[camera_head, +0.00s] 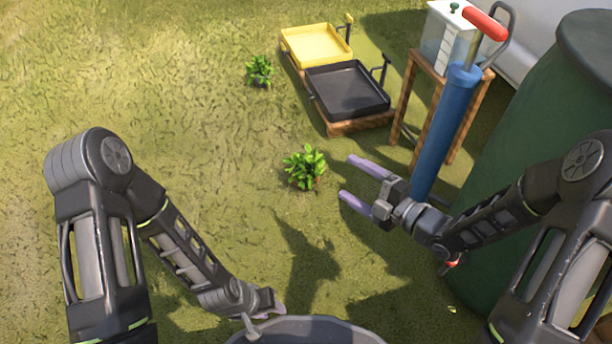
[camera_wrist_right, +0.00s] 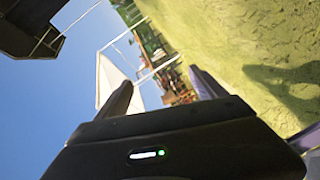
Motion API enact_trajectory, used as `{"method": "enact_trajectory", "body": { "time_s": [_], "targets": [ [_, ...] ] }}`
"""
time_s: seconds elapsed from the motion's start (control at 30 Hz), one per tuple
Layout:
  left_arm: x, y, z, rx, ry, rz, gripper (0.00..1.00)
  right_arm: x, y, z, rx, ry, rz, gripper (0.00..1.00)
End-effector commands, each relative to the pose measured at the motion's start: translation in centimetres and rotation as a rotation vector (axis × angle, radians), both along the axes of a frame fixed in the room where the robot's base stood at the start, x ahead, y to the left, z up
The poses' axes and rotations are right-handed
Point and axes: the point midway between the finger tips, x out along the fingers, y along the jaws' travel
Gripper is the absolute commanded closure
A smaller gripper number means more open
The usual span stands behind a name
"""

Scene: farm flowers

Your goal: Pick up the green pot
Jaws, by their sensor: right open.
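I see no clear green pot. A leafy green plant (camera_head: 304,168) stands on the grass in the middle of the head view; any pot under its leaves cannot be made out. A second, smaller plant (camera_head: 259,70) stands farther back. My right gripper (camera_head: 347,177) is open and empty, its lilac fingers pointing left towards the nearer plant, with a small gap between. In the right wrist view its two fingers (camera_wrist_right: 163,88) are apart with nothing between them. My left gripper (camera_head: 277,305) is low at the bottom centre, partly edge-on; its jaws cannot be judged.
A blue pump with a red handle (camera_head: 447,130) stands beside my right gripper. Behind it are a wooden stand (camera_head: 404,100) and a large dark green barrel (camera_head: 545,150). A black tray (camera_head: 346,90) and a yellow tray (camera_head: 316,45) lie at the back. Grass at left is clear.

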Motion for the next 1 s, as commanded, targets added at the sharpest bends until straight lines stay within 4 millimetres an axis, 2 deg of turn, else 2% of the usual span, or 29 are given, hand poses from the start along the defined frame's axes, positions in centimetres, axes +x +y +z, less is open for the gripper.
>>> {"method": "enact_trajectory", "body": {
  "time_s": [0.1,0.17,0.2,0.27,0.3,0.4,0.5,0.6,0.7,0.87,1.0],
  "targets": [
    [0.0,0.0,0.0,0.0,0.0,0.0,0.64,-0.3,0.4,-6.1,0.157,0.396,-0.178,0.2],
    [0.0,0.0,0.0,0.0,0.0,0.0,0.64,-1.5,0.5,-10.0,0.258,0.642,-0.31,0.2],
    [0.0,0.0,0.0,0.0,0.0,0.0,0.64,-2.8,0.6,-12.7,0.329,0.812,-0.41,0.2],
    [0.0,0.0,0.0,0.0,0.0,0.0,0.64,-5.5,0.7,-16.5,0.435,1.063,-0.578,0.2],
    [0.0,0.0,0.0,0.0,0.0,0.0,0.64,-7.7,0.9,-18.7,0.501,1.217,-0.696,0.2],
    [0.0,0.0,0.0,0.0,0.0,0.0,0.64,-13.6,1.4,-22.8,0.645,1.536,-0.994,0.2],
    [0.0,0.0,0.0,0.0,0.0,0.0,0.64,-18.4,1.8,-24.9,0.742,1.735,-1.242,0.2],
    [0.0,0.0,0.0,0.0,0.0,0.0,0.64,-21.0,2.1,-25.6,0.795,1.826,-1.387,0.2],
    [0.0,0.0,0.0,0.0,0.0,0.0,0.64,-21.8,2.1,-25.8,0.812,1.851,-1.434,0.2],
    [0.0,0.0,0.0,0.0,0.0,0.0,0.64,-21.7,2.1,-25.7,0.813,1.848,-1.431,0.2],
    [0.0,0.0,0.0,0.0,0.0,0.0,0.64,-21.6,2.1,-25.7,0.813,1.847,-1.428,0.31]
  ]
}}
